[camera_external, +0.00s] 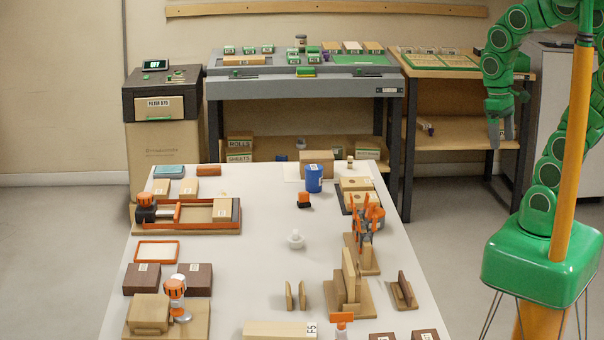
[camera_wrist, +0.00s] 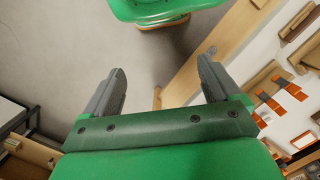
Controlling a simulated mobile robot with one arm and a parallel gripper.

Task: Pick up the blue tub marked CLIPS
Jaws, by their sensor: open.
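A blue cylindrical container (camera_external: 314,182) with a small white label stands upright near the far end of the white table (camera_external: 262,275). Its label is too small to read. A small blue item (camera_external: 282,157) is on the lower shelf of the grey bench; I cannot tell which of the two is marked CLIPS. My gripper (camera_external: 501,135) hangs at the right, in front of the wooden shelf unit and well away from both. In the wrist view, the gripper (camera_wrist: 160,68) has its fingers wide apart with nothing between them. No blue tub shows in that view.
The grey bench (camera_external: 300,88) holds several small green-labelled items. The wooden shelf unit (camera_external: 460,130) is beside my gripper. Floor between it and the white table (camera_external: 450,230) is clear.

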